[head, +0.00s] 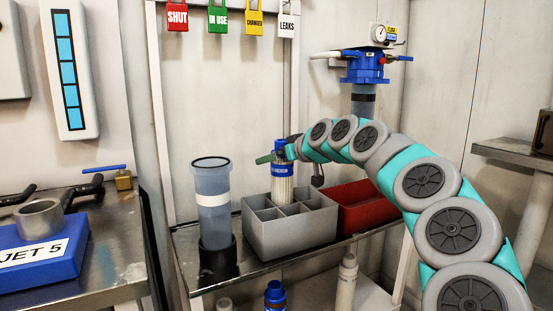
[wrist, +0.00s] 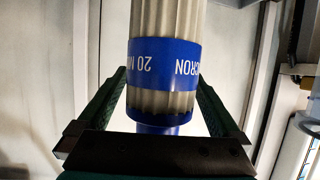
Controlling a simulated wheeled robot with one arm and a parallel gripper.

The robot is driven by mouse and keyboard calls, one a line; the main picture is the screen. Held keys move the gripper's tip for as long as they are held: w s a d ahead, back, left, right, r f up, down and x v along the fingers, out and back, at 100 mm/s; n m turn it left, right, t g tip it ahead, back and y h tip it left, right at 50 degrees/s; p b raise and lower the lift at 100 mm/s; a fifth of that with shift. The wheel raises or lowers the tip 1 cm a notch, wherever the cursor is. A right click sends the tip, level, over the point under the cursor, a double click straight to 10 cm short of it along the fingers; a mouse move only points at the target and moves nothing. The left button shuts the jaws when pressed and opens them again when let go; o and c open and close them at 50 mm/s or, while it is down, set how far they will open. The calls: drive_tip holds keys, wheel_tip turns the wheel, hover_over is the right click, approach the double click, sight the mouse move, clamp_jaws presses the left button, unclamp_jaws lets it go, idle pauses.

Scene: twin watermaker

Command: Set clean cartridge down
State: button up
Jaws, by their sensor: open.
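The clean cartridge (head: 283,186) is white and pleated, with a blue band and a blue top. It stands upright in a compartment of the grey divided crate (head: 290,233); its lower end is hidden by the crate walls. In the wrist view the cartridge (wrist: 166,65) shows a band reading "20 MICRON". My gripper (head: 276,156) is at the cartridge's top end. In the wrist view its green fingers (wrist: 165,103) are open, one on each side of the blue end, with gaps visible.
A red bin (head: 365,207) stands right of the crate. A clear housing bowl (head: 212,205) stands in a black holder to the left. A blue filter head (head: 364,68) hangs on the wall behind. Coloured tags, including SHUT (head: 177,17), hang above.

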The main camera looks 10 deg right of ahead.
drive_tip(key=v, duration=1.2)
drive_tip(key=shift+r, duration=0.25)
drive_tip(key=s+a+f+g+h, duration=0.1)
drive_tip(key=s+a+f+g, duration=0.2)
drive_tip(key=s+a+f, duration=0.45)
drive_tip(key=s+a+f+g+h, duration=0.1)
drive_tip(key=s+a+f+g, duration=0.3)
drive_tip(key=s+f, duration=0.65)
drive_tip(key=s+d+f+m+g+h, duration=0.2)
drive_tip(key=s+f, duration=0.6)
drive_tip(key=s, duration=0.6)
drive_tip(key=s+d+f+m+g+h, duration=0.2)
drive_tip(key=s+d+f+g, duration=0.3)
drive_tip(key=s, duration=0.8)
wheel_tip(320, 180, down, 4)
drive_tip(key=shift+s+d+r+m, duration=0.2)
drive_tip(key=shift+s+m, duration=0.15)
drive_tip(key=shift+m, duration=0.25)
